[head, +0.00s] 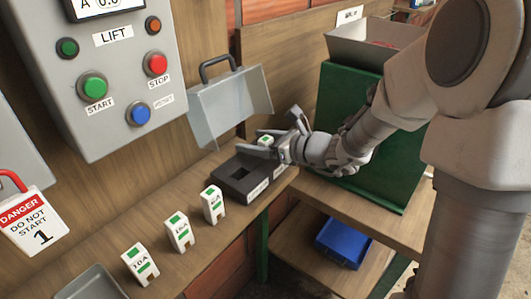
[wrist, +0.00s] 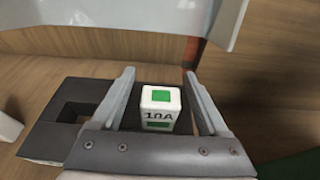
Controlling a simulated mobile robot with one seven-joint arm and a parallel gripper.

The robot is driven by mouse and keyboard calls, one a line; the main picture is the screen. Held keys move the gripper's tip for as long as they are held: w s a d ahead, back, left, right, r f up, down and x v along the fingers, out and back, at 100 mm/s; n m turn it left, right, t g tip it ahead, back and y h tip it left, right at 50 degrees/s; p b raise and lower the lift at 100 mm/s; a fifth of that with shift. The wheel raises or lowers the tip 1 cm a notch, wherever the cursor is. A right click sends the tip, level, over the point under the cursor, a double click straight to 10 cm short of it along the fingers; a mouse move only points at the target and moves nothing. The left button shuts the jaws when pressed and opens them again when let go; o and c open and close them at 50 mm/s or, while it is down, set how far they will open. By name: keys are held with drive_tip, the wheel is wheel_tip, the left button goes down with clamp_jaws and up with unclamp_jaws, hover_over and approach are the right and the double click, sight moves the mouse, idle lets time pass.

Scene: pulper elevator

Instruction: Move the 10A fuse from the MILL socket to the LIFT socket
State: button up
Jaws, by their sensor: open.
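A white fuse with a green square and the marking 10A (wrist: 160,95) stands between the two fingers of my gripper (wrist: 158,74) in the wrist view. The fingers are open, one on each side, with a gap to the fuse. In the head view my gripper (head: 268,143) is over the right end of the dark fuse block (head: 258,187), and the fuse top (head: 266,139) shows between the fingers. The block's left socket (head: 237,171) is empty. It also shows in the wrist view (wrist: 75,112). The block's front labels are too small to read. The fuse's base is hidden.
Loose fuses stand on the shelf: 10A (head: 140,264), 16A (head: 178,232) and 6A (head: 212,205). The LIFT panel (head: 120,70) is at upper left, a green cabinet (head: 350,130) right, a metal tray (head: 90,284) front left.

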clamp_jaws()
idle(0.3)
